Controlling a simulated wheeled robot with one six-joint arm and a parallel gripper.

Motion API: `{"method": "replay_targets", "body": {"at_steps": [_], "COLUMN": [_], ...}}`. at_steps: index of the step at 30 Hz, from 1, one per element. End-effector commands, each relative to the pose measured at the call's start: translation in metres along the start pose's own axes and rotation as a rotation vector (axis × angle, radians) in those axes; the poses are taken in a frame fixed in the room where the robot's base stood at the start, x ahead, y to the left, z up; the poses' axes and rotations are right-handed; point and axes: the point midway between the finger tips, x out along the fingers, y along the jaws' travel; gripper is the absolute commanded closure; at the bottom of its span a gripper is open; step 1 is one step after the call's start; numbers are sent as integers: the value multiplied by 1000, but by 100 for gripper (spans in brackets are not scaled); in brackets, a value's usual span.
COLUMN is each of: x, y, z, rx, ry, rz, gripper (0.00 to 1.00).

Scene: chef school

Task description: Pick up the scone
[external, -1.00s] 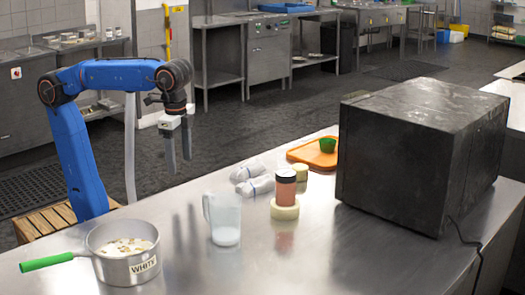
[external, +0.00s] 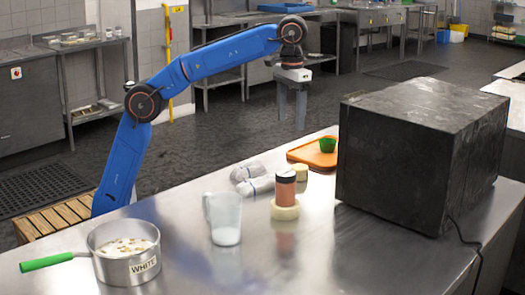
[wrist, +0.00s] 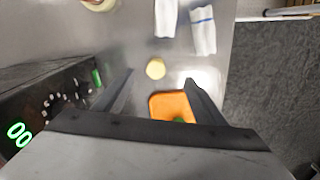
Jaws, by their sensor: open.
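The scone, a small pale-yellow round piece (external: 301,173), lies on the steel counter between the jar and the orange board. In the wrist view the scone (wrist: 155,68) shows near the middle, just beyond the fingertips. My gripper (external: 291,122) is open and empty, pointing down, high above the far edge of the counter. In the wrist view my gripper's two fingers (wrist: 160,82) stand wide apart, with the scone apart from both.
A large dark oven (external: 420,150) stands to the right. Rolled white cloths (external: 250,180), a red jar (external: 285,187), a clear jug (external: 224,215) and a pot (external: 125,262) stand left.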

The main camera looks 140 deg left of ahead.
Motion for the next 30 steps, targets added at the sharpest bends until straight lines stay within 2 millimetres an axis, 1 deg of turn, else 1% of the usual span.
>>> {"method": "replay_targets", "body": {"at_steps": [1,4,7,11,14,20,24,30], "x": [1,1,2,9,21,51,75,107], "y": [0,0,0,0,-1,0,0,1], "z": [-12,-26,-32,-34,-33,-32,-32,-32], "rx": [-29,-69,-89,-94,-94,-93,-92,-92], "ry": [0,-1,-2,-2,-3,-3,-4,-3], "rz": [3,6,6,7,6,5,5,6], "gripper": [36,36,36,36,36,36,36,36]}}
